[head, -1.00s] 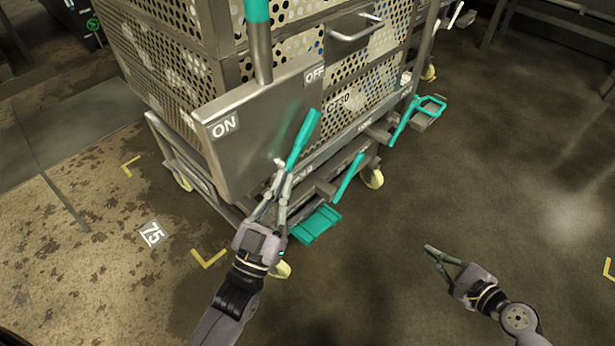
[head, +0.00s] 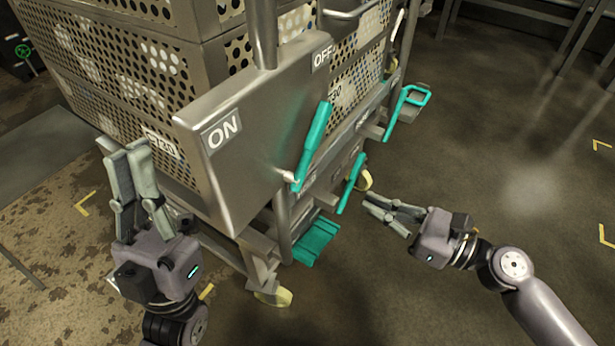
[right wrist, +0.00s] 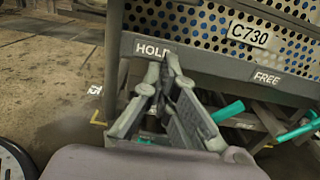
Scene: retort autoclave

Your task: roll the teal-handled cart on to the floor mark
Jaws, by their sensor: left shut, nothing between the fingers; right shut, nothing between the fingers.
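The cart is a steel frame with perforated baskets (head: 105,70) and a plate marked ON and OFF (head: 250,140). A teal lever (head: 313,145) leans at the plate's right edge. More teal levers (head: 350,185) (head: 392,115) and a teal pedal (head: 316,240) sit along its right side. My left gripper (head: 124,148) is shut and empty, in front of the basket left of the plate. My right gripper (head: 370,205) is shut and empty, right of the middle teal lever. In the right wrist view, the right gripper (right wrist: 165,75) covers part of a rail marked HOLD and FREE (right wrist: 220,68).
Yellow corner marks lie on the floor left of the cart (head: 85,204) and at far right (head: 602,146) (head: 606,236). I cannot tell which is the floor mark meant. A cream caster (head: 274,298) stands under the near corner. The floor to the right is open.

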